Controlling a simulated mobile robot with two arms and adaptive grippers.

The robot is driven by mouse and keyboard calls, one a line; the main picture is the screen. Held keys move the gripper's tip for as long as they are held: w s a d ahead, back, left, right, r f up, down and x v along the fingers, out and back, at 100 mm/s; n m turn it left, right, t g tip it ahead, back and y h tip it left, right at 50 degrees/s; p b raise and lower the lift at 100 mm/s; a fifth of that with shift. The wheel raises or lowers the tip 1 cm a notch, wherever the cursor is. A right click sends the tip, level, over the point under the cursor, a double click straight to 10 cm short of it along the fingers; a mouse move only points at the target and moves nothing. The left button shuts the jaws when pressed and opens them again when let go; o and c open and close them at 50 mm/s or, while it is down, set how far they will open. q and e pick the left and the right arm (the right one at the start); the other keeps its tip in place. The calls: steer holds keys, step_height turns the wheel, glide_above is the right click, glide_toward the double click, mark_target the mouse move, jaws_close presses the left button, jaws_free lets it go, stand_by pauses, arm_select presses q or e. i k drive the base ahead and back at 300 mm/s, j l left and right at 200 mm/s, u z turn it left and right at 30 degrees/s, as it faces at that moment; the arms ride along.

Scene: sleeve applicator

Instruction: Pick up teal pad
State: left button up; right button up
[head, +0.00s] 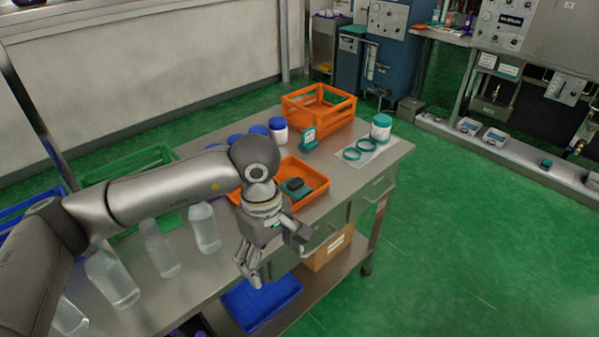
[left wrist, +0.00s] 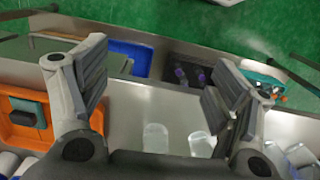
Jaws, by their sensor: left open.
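A teal pad (head: 293,194) lies in a shallow orange tray (head: 317,178) on the steel table, with a dark block (head: 295,184) on or against it. I cannot tell whether the two are joined. In the left wrist view, the teal pad (left wrist: 27,116) and dark piece show at the left edge in the orange tray (left wrist: 45,138). My left gripper (head: 272,256) is open and empty, with its fingers pointing down near the table's front edge, nearer to me than the tray. In the left wrist view, its fingers (left wrist: 158,85) are spread wide. My right gripper is out of view.
Clear bottles (head: 204,228) stand left of my gripper. Blue-lidded jars (head: 278,130), a taller orange crate (head: 318,108), a teal stand (head: 307,138) and teal rings (head: 368,148) are farther back. A blue bin (head: 262,300) sits on the lower shelf.

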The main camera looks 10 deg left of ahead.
mark_target(295, 187)
steer(key=i, duration=1.05)
